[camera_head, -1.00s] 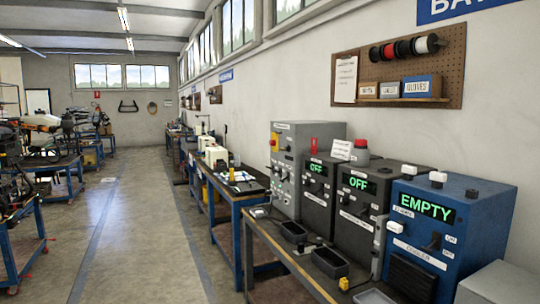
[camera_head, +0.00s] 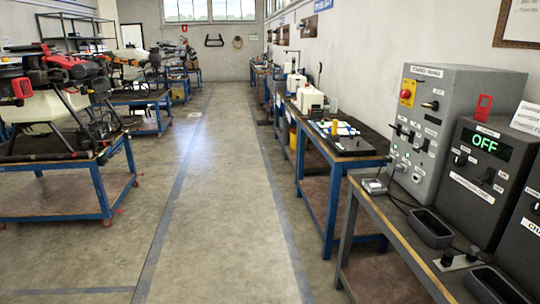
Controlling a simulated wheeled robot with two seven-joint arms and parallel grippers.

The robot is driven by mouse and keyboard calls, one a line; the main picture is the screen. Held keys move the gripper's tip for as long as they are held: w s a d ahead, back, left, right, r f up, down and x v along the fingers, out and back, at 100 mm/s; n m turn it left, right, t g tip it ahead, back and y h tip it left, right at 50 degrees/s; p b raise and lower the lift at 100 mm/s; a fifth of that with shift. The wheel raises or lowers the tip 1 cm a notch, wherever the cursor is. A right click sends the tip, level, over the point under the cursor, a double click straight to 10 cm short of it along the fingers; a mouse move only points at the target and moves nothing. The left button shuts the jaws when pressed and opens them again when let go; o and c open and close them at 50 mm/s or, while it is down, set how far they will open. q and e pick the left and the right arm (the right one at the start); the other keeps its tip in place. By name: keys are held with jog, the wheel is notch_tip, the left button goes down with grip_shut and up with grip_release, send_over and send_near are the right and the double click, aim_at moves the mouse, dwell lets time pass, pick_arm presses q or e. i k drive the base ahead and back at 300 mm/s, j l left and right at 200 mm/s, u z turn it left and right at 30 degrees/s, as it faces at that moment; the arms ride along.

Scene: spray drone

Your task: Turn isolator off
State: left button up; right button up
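A grey control cabinet (camera_head: 425,130) stands on the bench at the right. Its front carries a yellow and red switch (camera_head: 407,92) at the upper left, which may be the isolator; its label is too small to read. A dark rotary handle (camera_head: 430,105) sits to the right of that switch. Beside the cabinet is a dark unit (camera_head: 485,165) with a green "OFF" display and a red tag on top. Neither of my grippers is in view.
The bench (camera_head: 372,210) under the cabinet holds dark trays (camera_head: 430,228) and a small grey device with a cable. A blue-framed table (camera_head: 340,160) stands beyond it. Drones on blue tables (camera_head: 70,200) fill the left. The aisle floor (camera_head: 215,190) between is clear.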

aim_at(404, 93)
jog(key=i+z, duration=0.1)
jog(key=i, duration=0.6)
jog(key=i+j, duration=0.2)
jog(key=i, duration=0.5)
jog(key=i+j+z, duration=0.15)
jog(key=i, duration=0.55)
